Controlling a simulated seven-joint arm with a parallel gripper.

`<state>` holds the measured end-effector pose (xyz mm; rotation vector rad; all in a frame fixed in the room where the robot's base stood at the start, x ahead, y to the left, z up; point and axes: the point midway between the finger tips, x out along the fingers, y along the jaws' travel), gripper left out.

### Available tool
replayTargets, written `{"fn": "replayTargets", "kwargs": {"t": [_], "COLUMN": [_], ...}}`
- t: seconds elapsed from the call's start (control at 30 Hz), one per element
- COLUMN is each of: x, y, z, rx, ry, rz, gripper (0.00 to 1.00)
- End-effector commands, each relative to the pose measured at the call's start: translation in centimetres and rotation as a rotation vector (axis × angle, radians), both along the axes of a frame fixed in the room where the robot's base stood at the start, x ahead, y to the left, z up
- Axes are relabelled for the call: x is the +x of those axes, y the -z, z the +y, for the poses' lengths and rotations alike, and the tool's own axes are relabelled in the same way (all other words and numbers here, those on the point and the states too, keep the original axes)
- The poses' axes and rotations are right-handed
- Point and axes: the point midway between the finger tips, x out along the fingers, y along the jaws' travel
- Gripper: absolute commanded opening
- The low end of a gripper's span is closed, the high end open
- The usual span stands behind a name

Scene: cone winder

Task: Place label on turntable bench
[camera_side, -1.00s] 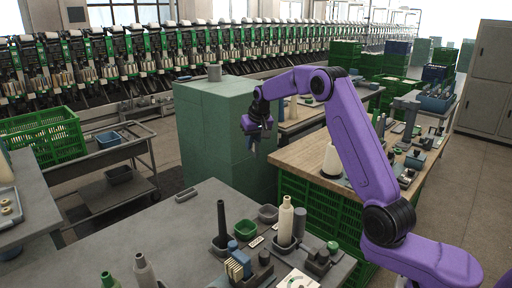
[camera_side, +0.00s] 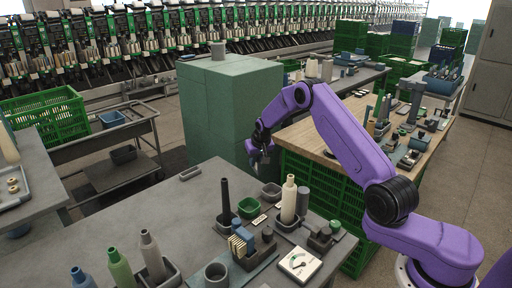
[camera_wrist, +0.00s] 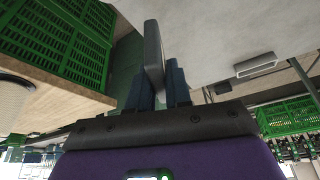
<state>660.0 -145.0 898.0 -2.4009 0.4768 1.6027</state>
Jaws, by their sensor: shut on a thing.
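My gripper (camera_side: 260,158) hangs low in front of the green cabinet, over the gap between the grey bench and the wooden-topped bench. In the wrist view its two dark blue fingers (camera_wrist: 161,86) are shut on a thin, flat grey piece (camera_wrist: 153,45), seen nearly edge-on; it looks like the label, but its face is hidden. The grey bench (camera_side: 130,225) fills the front of the side view, and its top shows in the wrist view (camera_wrist: 225,30). The wooden-topped bench (camera_side: 305,140) stands behind my arm. I cannot tell which bench is the turntable bench.
The grey bench holds a small grey tray (camera_side: 190,173), a dark upright post (camera_side: 225,197), a cream bottle-shaped cone (camera_side: 289,200), and a white dial plate (camera_side: 300,264). Its left middle is clear. The green cabinet (camera_side: 228,115) and green crates (camera_side: 330,195) stand close to my gripper.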

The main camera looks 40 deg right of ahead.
Motion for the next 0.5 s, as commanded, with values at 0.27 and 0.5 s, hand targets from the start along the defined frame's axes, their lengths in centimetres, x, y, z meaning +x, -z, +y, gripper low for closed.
{"fn": "replayTargets", "kwargs": {"t": [0.27,0.5], "x": [0.0,0.0], "y": [1.8,4.2], "z": [0.0,0.0], "rx": [0.001,0.001], "ry": [0.001,0.002], "rz": [0.001,0.001], "gripper": [0.0,0.0]}}
